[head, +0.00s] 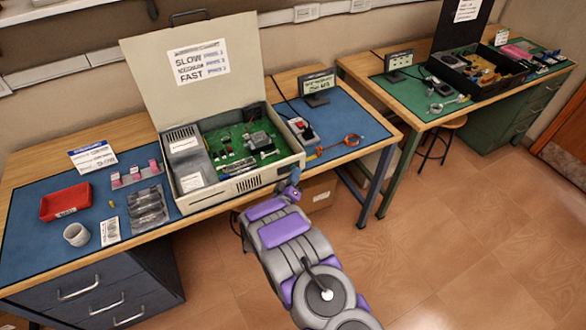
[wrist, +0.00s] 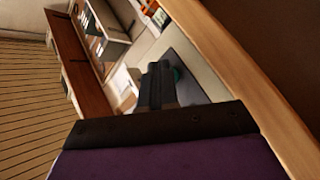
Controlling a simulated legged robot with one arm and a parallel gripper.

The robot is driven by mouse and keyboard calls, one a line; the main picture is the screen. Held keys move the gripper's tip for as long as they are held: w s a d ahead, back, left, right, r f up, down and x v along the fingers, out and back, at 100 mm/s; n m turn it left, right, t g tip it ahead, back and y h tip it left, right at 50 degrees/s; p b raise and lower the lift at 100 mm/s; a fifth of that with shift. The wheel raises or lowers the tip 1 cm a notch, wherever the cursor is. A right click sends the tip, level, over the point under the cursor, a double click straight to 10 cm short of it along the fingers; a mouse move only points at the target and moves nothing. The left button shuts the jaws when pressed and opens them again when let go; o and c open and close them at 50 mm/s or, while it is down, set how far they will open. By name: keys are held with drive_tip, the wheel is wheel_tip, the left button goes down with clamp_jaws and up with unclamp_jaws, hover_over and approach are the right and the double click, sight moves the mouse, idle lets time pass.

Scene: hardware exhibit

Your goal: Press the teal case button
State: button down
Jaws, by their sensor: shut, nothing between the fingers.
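The open beige case (head: 220,195) stands on the near workbench, its lid raised and a green circuit board inside. My gripper (head: 291,180) is at the case's front right corner in the head view. In the wrist view my gripper's dark fingers (wrist: 156,72) are shut and empty, pointing at a beige panel. I cannot make out the button in the head view.
The near bench has a blue mat (head: 30,240) with a red tray (head: 65,202), a grey cup (head: 76,234) and small parts on its left. A small display (head: 318,85) stands right of the case. A second bench (head: 395,95) is at the back right. Tiled floor lies open at the right.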

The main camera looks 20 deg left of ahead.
idle(0.5)
drive_tip(key=shift+s+d+f+p, duration=0.1)
drive_tip(key=shift+s+d+p, duration=0.2)
drive_tip(key=shift+s+d, duration=0.3)
drive_tip(key=shift+s+d+p, duration=0.3)
drive_tip(key=shift+s+d, duration=0.5)
drive_tip(key=shift+d, duration=0.15)
drive_tip(key=shift+s+d+p, duration=0.3)
drive_tip(key=shift+s+d, duration=0.45)
drive_tip(key=shift+d, duration=0.2)
